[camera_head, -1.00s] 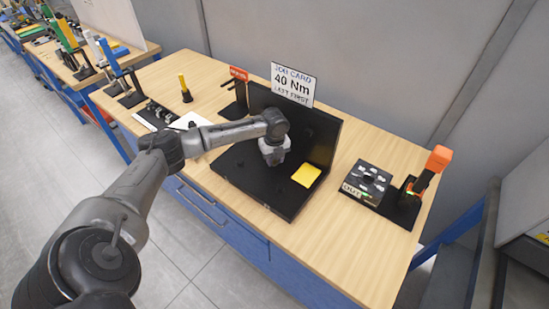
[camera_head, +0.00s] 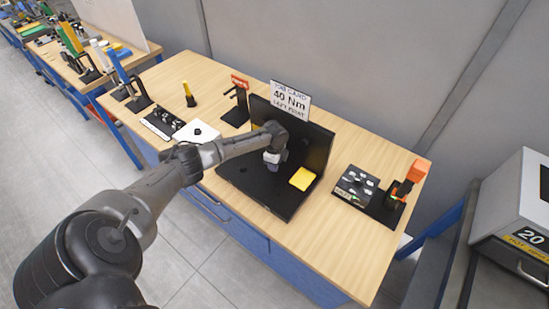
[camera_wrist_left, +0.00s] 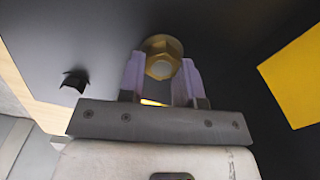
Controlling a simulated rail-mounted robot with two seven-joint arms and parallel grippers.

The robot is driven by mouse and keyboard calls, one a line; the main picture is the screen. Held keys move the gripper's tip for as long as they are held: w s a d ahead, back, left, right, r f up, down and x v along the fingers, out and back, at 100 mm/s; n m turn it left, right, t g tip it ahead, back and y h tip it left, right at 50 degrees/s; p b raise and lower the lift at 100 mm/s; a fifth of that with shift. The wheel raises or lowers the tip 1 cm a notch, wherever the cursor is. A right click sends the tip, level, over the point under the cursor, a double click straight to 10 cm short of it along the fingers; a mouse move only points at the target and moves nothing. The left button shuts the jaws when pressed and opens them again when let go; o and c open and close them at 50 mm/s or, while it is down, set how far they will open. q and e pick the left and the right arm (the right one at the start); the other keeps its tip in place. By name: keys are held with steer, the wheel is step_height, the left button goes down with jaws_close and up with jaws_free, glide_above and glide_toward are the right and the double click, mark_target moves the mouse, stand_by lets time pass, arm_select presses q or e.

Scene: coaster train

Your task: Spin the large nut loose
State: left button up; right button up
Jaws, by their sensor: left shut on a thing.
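The large nut (camera_wrist_left: 162,46) is a gold hex nut with a pale round centre, against a dark surface in the left wrist view. My left gripper (camera_wrist_left: 162,62) has its two pale fingers on either side of the nut, shut on it. In the head view the left gripper (camera_head: 271,166) is over the black stand (camera_head: 312,148), low in front of its upright panel. The nut is hidden there behind my wrist and gripper. My right gripper is in neither view.
A yellow pad (camera_head: 302,179) lies on the stand's base. A job card (camera_head: 290,99) reading 40 Nm stands behind. A black tray (camera_head: 355,186) and an orange-topped holder (camera_head: 408,182) are at right. A yellow-handled tool (camera_head: 189,94) stands at back left. The front bench strip is clear.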

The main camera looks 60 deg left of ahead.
arm_select(q)
steer(key=n+p, duration=0.3)
steer(key=n, duration=0.1)
steer(key=shift+w+r+n, duration=0.1)
steer(key=shift+r+n, duration=0.05)
steer(key=shift+n, duration=0.25)
steer(key=n+p, duration=0.3)
steer(key=n, duration=0.2)
steer(key=shift+a, duration=0.2)
steer(key=n+p, duration=0.1)
steer(key=n, duration=0.2)
steer(key=n+p, duration=0.1)
steer(key=n, duration=0.1)
steer(key=shift+a+n, duration=0.2)
steer(key=shift+n, duration=0.2)
steer(key=n, duration=0.1)
steer(key=n+p, duration=0.1)
steer(key=n, duration=0.2)
steer(key=shift+a+f, duration=0.15)
steer(key=shift+f, duration=0.1)
steer(key=shift+n+p, duration=0.3)
steer(key=shift+n, duration=0.2)
steer(key=o, duration=0.9)
